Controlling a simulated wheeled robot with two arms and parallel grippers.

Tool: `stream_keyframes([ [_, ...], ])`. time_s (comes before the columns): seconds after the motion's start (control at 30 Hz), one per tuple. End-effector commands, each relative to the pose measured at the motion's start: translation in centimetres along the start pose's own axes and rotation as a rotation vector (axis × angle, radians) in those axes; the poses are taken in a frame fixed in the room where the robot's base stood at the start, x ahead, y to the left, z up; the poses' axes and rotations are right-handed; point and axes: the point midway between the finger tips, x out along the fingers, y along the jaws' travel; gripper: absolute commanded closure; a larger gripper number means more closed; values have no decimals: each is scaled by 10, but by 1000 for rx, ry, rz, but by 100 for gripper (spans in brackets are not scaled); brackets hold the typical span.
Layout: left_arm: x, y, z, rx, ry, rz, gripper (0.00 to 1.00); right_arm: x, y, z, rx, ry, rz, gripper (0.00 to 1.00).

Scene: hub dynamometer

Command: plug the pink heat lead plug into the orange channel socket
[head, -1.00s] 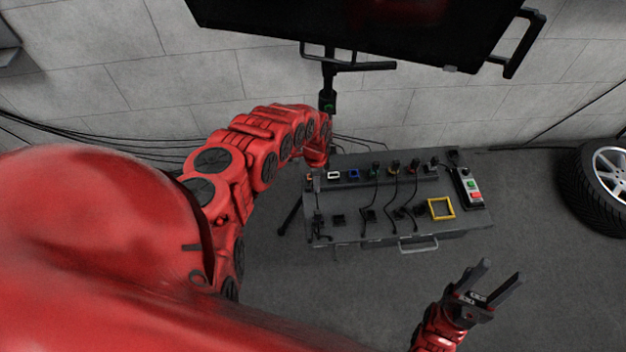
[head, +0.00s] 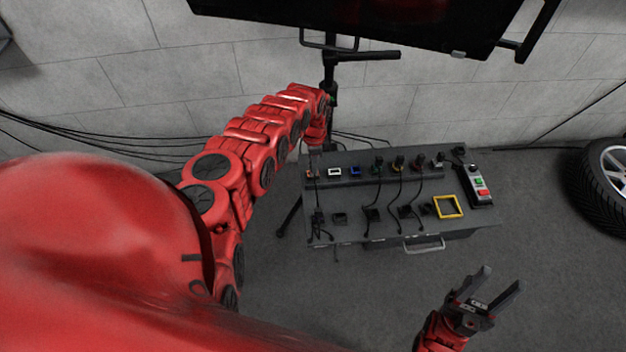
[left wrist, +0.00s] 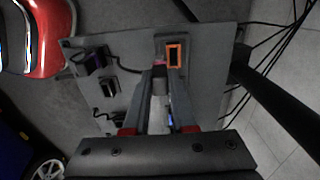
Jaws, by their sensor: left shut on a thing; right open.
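The pink plug (left wrist: 160,62) shows as a small pink patch at the tips of my left gripper (left wrist: 160,76) in the left wrist view. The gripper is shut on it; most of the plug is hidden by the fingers. The orange channel socket (left wrist: 175,54) is a rectangular orange frame just to the right of the plug in that view. Whether they touch, I cannot tell. In the head view the socket (head: 310,174) is at the left end of the socket row, just below my left gripper (head: 314,149). My right gripper (head: 489,287) is open and empty, in front of the bench.
The grey bench (head: 465,237) carries a row of coloured sockets, several black plugs with leads, a yellow square frame (head: 448,206) and a button box (head: 480,187). A dark screen (head: 400,25) hangs behind it. A wheel (head: 608,178) stands at the right.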

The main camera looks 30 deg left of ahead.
Motion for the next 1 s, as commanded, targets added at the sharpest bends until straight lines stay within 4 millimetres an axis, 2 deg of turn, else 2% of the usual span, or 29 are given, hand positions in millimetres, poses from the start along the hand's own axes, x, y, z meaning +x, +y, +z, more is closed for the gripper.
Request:
stream_keyframes([
  [0.03,4,-2,0,0,0,-2,100,-7,0,1,0,0,0,50],
  [0.6,3,-22,0,-1,2,-4,100,-44,-2,7,0,0,0,50],
  [1.0,0,-24,0,0,0,1,100,-48,-2,8,0,0,0,50],
])
